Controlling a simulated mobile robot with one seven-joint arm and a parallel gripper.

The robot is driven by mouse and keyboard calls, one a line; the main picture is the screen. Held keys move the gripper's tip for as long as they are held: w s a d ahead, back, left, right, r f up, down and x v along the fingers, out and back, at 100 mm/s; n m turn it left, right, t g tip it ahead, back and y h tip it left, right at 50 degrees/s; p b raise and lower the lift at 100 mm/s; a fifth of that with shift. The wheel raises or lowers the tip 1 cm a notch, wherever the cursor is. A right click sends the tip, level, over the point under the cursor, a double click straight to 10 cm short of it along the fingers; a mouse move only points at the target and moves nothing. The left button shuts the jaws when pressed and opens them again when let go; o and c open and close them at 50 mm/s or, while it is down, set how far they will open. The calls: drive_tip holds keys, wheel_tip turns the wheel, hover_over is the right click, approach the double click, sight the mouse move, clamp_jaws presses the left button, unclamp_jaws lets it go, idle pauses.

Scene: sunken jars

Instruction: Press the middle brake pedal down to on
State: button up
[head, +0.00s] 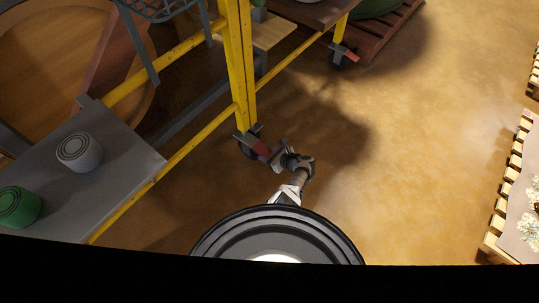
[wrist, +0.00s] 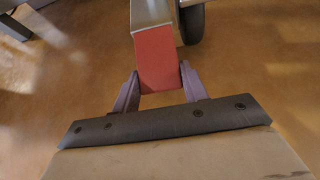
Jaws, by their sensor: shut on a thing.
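A red brake pedal (head: 263,149) sits low at the foot of the yellow frame's post, beside a dark caster wheel. In the wrist view the same red pedal (wrist: 157,66) fills the space between the fingers, with a grey metal bracket behind it. My gripper (head: 279,154) is at this pedal in the head view. In the wrist view my gripper (wrist: 160,84) is shut on the pedal's near end, one finger on each side. The pedal's underside is hidden, and its exact tilt is hard to tell. A second red pedal (head: 347,53) is on a caster farther back.
The yellow frame (head: 240,70) rises right behind the pedal. A grey shelf (head: 120,180) on the left holds a grey jar (head: 80,152) and a green jar (head: 18,206). A wooden pallet (head: 512,190) stands at far right. The floor (head: 410,150) between is open.

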idle(0.3)
drive_tip(key=o, duration=1.4)
drive_tip(key=p+v, duration=0.5)
drive_tip(key=v, duration=0.2)
drive_tip(key=shift+s+d, duration=0.15)
drive_tip(key=shift+d+r, duration=0.1)
drive_tip(key=shift+d, duration=0.05)
